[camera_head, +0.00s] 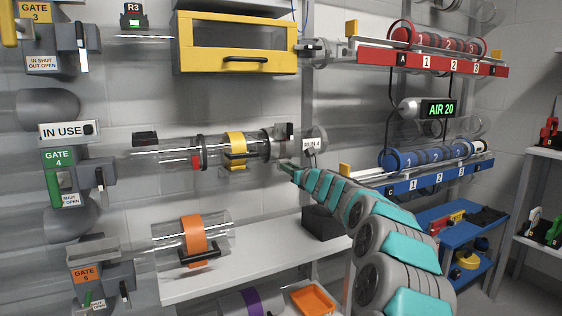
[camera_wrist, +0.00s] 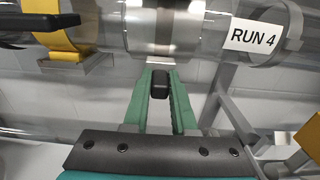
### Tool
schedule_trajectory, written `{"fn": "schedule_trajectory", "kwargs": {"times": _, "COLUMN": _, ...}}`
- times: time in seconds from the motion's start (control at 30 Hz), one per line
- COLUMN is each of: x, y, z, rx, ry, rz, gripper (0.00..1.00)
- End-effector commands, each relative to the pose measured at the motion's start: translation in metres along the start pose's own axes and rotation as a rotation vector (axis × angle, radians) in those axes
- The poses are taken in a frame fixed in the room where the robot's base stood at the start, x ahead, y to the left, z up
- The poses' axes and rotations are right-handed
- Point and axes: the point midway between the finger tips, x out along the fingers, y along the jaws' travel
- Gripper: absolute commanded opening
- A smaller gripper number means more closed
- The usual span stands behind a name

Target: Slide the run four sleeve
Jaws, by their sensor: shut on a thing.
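The run four sleeve is a grey metal cylinder (camera_head: 279,146) around the clear tube on the wall; in the wrist view its shiny surface (camera_wrist: 165,35) fills the top middle. A black knob (camera_wrist: 160,85) sits just below the sleeve. My gripper (camera_head: 285,165) reaches up to the sleeve from below right. In the wrist view its two green fingers (camera_wrist: 160,92) are shut on the black knob, one on each side. A white RUN 4 label (camera_head: 312,143) is right of the sleeve and also shows in the wrist view (camera_wrist: 254,36).
A yellow band (camera_head: 237,141) with a black handle is on the tube left of the sleeve. GATE 4 (camera_head: 58,160) is at left under an IN USE sign (camera_head: 66,130). A blue rack (camera_head: 433,178) stands right of my arm, and a white bench (camera_head: 255,270) is below.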

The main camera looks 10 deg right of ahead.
Motion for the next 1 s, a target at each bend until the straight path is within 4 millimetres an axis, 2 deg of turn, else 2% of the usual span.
{"fn": "schedule_trajectory", "kwargs": {"times": 0.03, "x": 0.0001, "y": -0.0042, "z": 0.0052, "rx": 0.0, "ry": -0.001, "rz": -0.001, "gripper": 0.0}}
{"fn": "schedule_trajectory", "kwargs": {"times": 0.13, "x": -0.0007, "y": -0.0094, "z": 0.0033, "rx": 0.0, "ry": -0.002, "rz": -0.001, "gripper": 0.0}}
{"fn": "schedule_trajectory", "kwargs": {"times": 0.43, "x": -0.0015, "y": -0.0121, "z": 0.002, "rx": 0.0, "ry": -0.003, "rz": -0.004, "gripper": 0.0}}
{"fn": "schedule_trajectory", "kwargs": {"times": 0.47, "x": -0.0015, "y": -0.0122, "z": 0.002, "rx": 0.0, "ry": -0.003, "rz": -0.004, "gripper": 0.27}}
{"fn": "schedule_trajectory", "kwargs": {"times": 0.7, "x": -0.0018, "y": -0.0134, "z": 0.0022, "rx": 0.001, "ry": -0.004, "rz": -0.007, "gripper": 0.54}}
{"fn": "schedule_trajectory", "kwargs": {"times": 1.0, "x": -0.0011, "y": -0.011, "z": 0.0008, "rx": 0.0, "ry": -0.001, "rz": -0.003, "gripper": 0.55}}
